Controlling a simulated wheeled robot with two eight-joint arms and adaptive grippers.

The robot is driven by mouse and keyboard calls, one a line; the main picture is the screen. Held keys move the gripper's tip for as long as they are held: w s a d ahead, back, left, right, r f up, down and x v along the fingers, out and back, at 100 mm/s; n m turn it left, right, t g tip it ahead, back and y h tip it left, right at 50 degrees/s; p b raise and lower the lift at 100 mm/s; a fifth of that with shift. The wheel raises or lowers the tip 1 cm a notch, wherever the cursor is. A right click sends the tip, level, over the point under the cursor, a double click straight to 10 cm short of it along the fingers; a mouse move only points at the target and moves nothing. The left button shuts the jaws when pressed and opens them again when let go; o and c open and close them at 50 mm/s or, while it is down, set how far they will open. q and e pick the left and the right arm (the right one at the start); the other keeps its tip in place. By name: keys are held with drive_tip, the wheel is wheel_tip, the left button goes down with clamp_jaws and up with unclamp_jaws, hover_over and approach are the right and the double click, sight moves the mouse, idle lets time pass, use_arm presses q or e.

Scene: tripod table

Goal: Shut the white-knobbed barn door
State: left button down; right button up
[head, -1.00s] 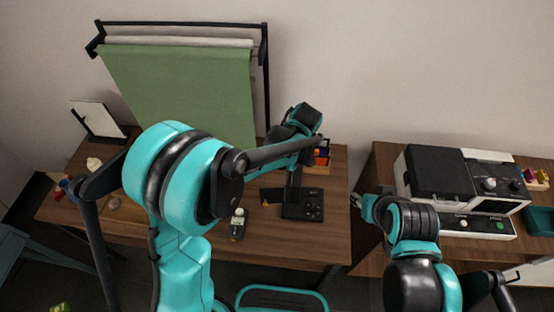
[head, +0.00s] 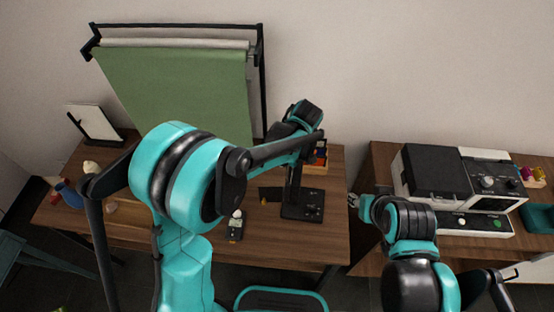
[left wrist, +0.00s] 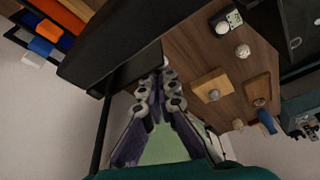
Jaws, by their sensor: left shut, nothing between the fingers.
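A black stand (head: 293,185) with a square base (head: 303,207) is on the table under my left wrist; what it carries is hidden by my arm. In the left wrist view a large black panel (left wrist: 105,45) is very close, with a darker flap (left wrist: 135,70) below its edge. This may be the barn door; I cannot make out a white knob on it. My left gripper (left wrist: 165,72) is shut and empty, its tips beside the flap's edge; contact is unclear. It is hidden in the head view. My right gripper (head: 354,201) is small near the right table, its jaws unclear.
A green backdrop (head: 180,90) on a black frame stands behind. A small bottle (head: 236,225) is at the table's front. A black-and-white machine (head: 440,172) is on the right table. A white board (head: 93,120) leans at left.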

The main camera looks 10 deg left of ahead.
use_arm(q)
drive_tip(key=a, duration=0.4)
drive_tip(key=w+p+v, duration=0.1)
drive_tip(key=p+v, duration=0.1)
drive_tip(key=v, duration=0.8)
drive_tip(key=s+a+f+m+t+h+b, duration=0.1)
drive_tip(key=s+a+m+b, duration=0.3)
drive_tip(key=s, duration=0.5)
drive_tip(key=s+a+f+m+t+h+b, duration=0.2)
drive_tip(key=s+a+f+m+t+b, duration=0.1)
drive_tip(key=s+a+m, duration=0.4)
drive_tip(key=s+m+t+b, duration=0.1)
drive_tip(key=s, duration=0.1)
drive_tip(key=shift+s+a+f+m+t, duration=0.2)
drive_tip(key=shift+s+a+m+t, duration=0.1)
drive_tip(key=shift+s, duration=0.05)
